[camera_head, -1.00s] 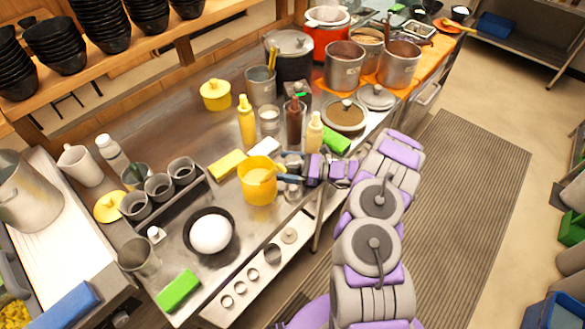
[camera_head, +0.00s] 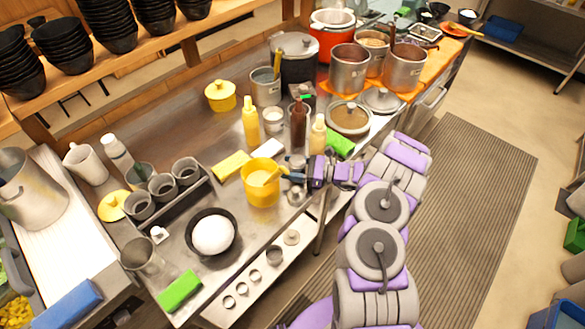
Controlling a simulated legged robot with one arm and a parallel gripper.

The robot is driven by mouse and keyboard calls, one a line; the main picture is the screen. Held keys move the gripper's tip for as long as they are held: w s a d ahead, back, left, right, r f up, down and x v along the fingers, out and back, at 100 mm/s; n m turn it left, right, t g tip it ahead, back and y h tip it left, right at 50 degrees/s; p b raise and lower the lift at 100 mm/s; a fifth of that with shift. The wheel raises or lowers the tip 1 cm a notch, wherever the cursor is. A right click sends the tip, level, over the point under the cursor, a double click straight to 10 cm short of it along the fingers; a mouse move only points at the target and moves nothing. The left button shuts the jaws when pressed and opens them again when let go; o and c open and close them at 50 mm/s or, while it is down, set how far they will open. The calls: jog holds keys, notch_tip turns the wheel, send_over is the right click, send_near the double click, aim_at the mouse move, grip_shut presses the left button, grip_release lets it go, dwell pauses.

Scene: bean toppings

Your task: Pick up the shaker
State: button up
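My gripper (camera_head: 298,178) reaches in from the right at the counter's front edge, just right of the yellow tub (camera_head: 261,193). Small silvery metal pieces (camera_head: 296,195) show beside and below its fingers; one may be a shaker, but they are too small to tell. The fingers blend with these pieces, so whether they hold anything is unclear. A small white-topped item (camera_head: 159,235) stands left of the black bowl (camera_head: 186,238), far from my gripper. A white-capped bottle (camera_head: 115,146) stands at the left; I cannot tell if either is a shaker.
Sauce bottles (camera_head: 298,125) stand just behind my gripper, with a green block (camera_head: 340,144) to their right. A yellow block (camera_head: 230,165) and a rack of grey cups (camera_head: 161,186) lie left. Pots (camera_head: 348,70) crowd the back right. Bare counter (camera_head: 185,125) shows at back left.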

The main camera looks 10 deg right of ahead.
notch_tip(320, 180, up, 18)
jog(key=p, duration=0.3)
jog(key=shift+f, duration=0.2)
jog(key=shift+o, duration=0.4)
dwell(0.7)
